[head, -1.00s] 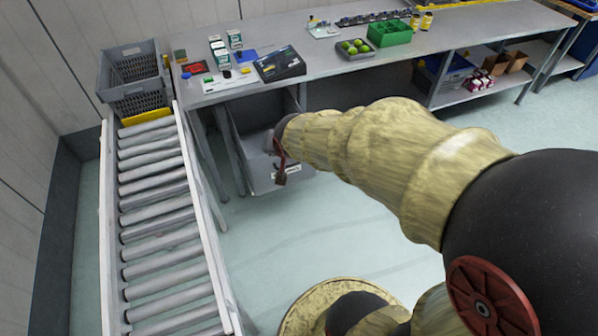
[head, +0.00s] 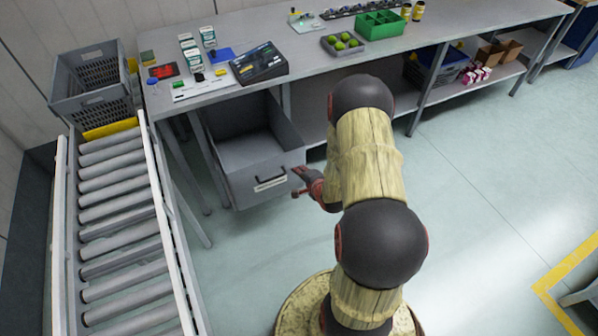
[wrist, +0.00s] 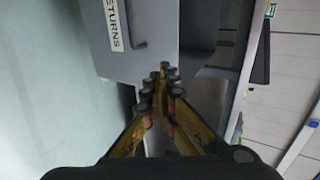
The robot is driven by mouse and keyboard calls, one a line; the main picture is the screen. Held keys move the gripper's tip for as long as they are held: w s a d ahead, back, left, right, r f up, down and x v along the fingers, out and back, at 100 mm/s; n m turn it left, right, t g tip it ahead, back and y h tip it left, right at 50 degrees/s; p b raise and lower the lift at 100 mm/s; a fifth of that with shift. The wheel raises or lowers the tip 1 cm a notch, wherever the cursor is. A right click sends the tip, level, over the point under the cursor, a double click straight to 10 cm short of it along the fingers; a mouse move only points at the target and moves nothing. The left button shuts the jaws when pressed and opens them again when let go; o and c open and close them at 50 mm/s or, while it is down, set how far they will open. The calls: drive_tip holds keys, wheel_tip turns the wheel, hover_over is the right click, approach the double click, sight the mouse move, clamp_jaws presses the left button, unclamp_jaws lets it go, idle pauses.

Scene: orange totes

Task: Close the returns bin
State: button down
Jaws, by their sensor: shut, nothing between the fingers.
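The returns bin (head: 238,188) is a grey drawer under the workbench, pulled out so its empty-looking inside shows. Its front has a dark handle (head: 271,178) and a white label; in the wrist view the label (wrist: 115,25) reads RETURNS beside the handle (wrist: 138,25). My gripper (head: 299,183) is at the right end of the drawer front, lower than its top rim. In the wrist view my gripper's fingers (wrist: 161,76) are together and empty, overlapping the panel's edge near the handle. I cannot tell whether they touch it.
The workbench (head: 300,75) carries boxes, a black device, a tray of green balls and a green bin (head: 380,25). A roller conveyor (head: 120,210) stands left of the drawer, with a grey crate (head: 95,85) at its far end. The floor right of my arm is clear.

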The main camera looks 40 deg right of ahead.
sight(285, 156)
drive_tip(key=b+x, duration=0.1)
drive_tip(key=x, duration=0.2)
drive_tip(key=b+x, duration=0.1)
drive_tip(key=x, duration=0.2)
drive_tip(key=r+b+x, duration=0.1)
drive_tip(key=x, duration=0.2)
drive_tip(key=shift+w+f, duration=0.1)
drive_tip(key=shift+w, duration=0.25)
drive_tip(key=shift+w+d+b, duration=0.25)
drive_tip(key=shift+w+b, duration=0.15)
drive_tip(key=shift+w, duration=0.3)
